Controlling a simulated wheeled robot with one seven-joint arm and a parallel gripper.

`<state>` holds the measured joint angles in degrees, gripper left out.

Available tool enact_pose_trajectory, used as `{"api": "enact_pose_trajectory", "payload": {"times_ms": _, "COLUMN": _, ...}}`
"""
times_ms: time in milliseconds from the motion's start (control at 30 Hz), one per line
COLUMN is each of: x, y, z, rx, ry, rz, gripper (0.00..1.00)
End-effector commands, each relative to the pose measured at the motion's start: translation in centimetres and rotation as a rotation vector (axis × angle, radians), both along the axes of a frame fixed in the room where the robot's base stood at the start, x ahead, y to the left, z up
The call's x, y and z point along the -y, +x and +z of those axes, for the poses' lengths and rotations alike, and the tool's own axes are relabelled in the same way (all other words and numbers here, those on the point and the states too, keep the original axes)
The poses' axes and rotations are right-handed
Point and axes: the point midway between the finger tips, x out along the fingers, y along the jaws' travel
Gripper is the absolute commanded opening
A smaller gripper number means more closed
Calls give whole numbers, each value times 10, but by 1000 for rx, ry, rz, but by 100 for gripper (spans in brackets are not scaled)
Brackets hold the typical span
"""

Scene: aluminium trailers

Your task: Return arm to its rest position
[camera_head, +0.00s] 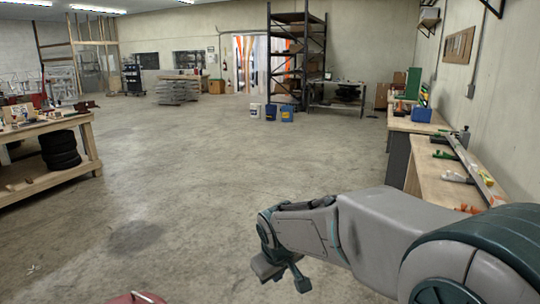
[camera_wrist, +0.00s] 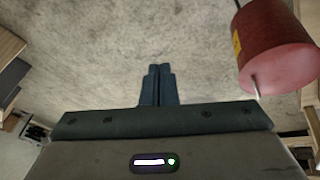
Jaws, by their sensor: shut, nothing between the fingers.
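My arm reaches from the lower right of the head view, bent over open concrete floor. My gripper (camera_head: 284,272) hangs at its end, pointing down, with nothing under it but floor. In the wrist view my gripper (camera_wrist: 157,80) shows its two dark fingers together at the centre, shut and empty. The concrete floor lies beyond the fingertips, and no object touches them.
A wooden workbench (camera_head: 425,178) with tools runs along the right wall, close to my arm. Another wooden bench (camera_head: 85,150) with black tyres (camera_head: 60,150) below stands at left. Shelving (camera_head: 297,60) and buckets (camera_head: 271,112) stand at the back. The middle floor is clear.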

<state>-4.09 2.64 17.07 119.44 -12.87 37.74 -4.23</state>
Motion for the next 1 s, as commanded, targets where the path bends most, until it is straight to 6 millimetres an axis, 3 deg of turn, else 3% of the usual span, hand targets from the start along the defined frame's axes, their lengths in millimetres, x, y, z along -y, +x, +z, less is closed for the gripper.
{"api": "enact_pose_trajectory", "payload": {"times_ms": 33, "x": 20, "y": -16, "z": 7, "rx": -3, "ry": -2, "rz": -56, "gripper": 0}}
{"api": "enact_pose_trajectory", "payload": {"times_ms": 200, "x": 72, "y": -73, "z": 18, "rx": -39, "ry": 22, "rz": -240, "gripper": 0}}
{"api": "enact_pose_trajectory", "payload": {"times_ms": 333, "x": 103, "y": -119, "z": 19, "rx": -68, "ry": 64, "rz": -374, "gripper": 0}}
{"api": "enact_pose_trajectory", "payload": {"times_ms": 500, "x": 124, "y": -167, "z": 14, "rx": -104, "ry": 130, "rz": -503, "gripper": 0}}
{"api": "enact_pose_trajectory", "payload": {"times_ms": 700, "x": 133, "y": -192, "z": 9, "rx": -127, "ry": 173, "rz": -567, "gripper": 0}}
{"api": "enact_pose_trajectory", "payload": {"times_ms": 1000, "x": 134, "y": -194, "z": 8, "rx": -128, "ry": 176, "rz": -570, "gripper": 0}}
